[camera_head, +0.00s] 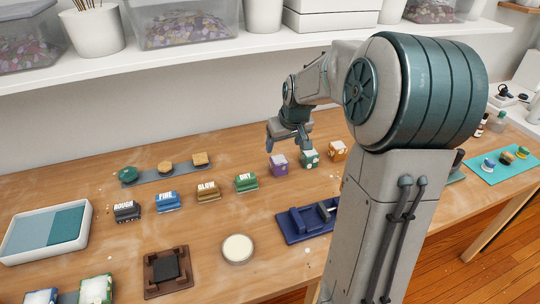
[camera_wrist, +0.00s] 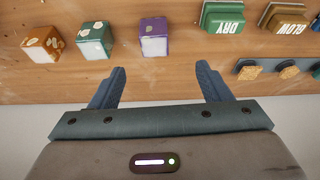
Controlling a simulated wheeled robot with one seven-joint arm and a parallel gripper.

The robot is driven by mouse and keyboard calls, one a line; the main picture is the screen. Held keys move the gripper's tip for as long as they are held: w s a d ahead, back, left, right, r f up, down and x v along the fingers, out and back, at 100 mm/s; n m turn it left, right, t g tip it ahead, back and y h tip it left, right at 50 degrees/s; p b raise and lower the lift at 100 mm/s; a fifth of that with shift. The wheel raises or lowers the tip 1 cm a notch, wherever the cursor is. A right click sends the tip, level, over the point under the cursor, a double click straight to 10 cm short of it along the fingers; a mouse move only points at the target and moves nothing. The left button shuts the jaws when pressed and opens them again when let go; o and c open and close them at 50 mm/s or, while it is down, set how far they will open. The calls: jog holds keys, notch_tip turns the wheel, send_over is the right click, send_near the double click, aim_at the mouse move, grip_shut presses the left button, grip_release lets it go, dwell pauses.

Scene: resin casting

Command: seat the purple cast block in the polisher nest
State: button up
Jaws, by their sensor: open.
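The purple cast block (camera_head: 278,165) stands on the wooden table, first from the left in a row with a green block (camera_head: 309,158) and an orange one (camera_head: 337,151). My gripper (camera_head: 288,143) is open and empty, above and behind the purple block. In the wrist view the purple block (camera_wrist: 154,38) lies beyond the gap between the open fingers (camera_wrist: 161,71), apart from them. A brown fixture with a dark square centre (camera_head: 168,271) and a blue fixture (camera_head: 305,222) sit nearer the front. I cannot tell which is the polisher nest. My arm partly hides the blue one.
Several labelled blocks, including DRY (camera_head: 246,182), stand left of the purple block. A round white-topped dish (camera_head: 238,249) lies between the fixtures. A grey strip with knobs (camera_head: 150,176) lies behind, and a white tray (camera_head: 18,244) at left. A shelf (camera_head: 200,62) overhangs the back.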

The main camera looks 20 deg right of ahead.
aim_at(280, 160)
jog(key=x, duration=0.8)
jog(key=shift+w+d+f+b, duration=0.2)
jog(key=shift+w+d+b, duration=0.1)
jog(key=shift+w+d, duration=0.15)
jog(key=shift+x, duration=2.85)
jog(key=shift+d, duration=0.1)
jog(key=shift+c, duration=0.3)
jog(key=c, duration=1.1)
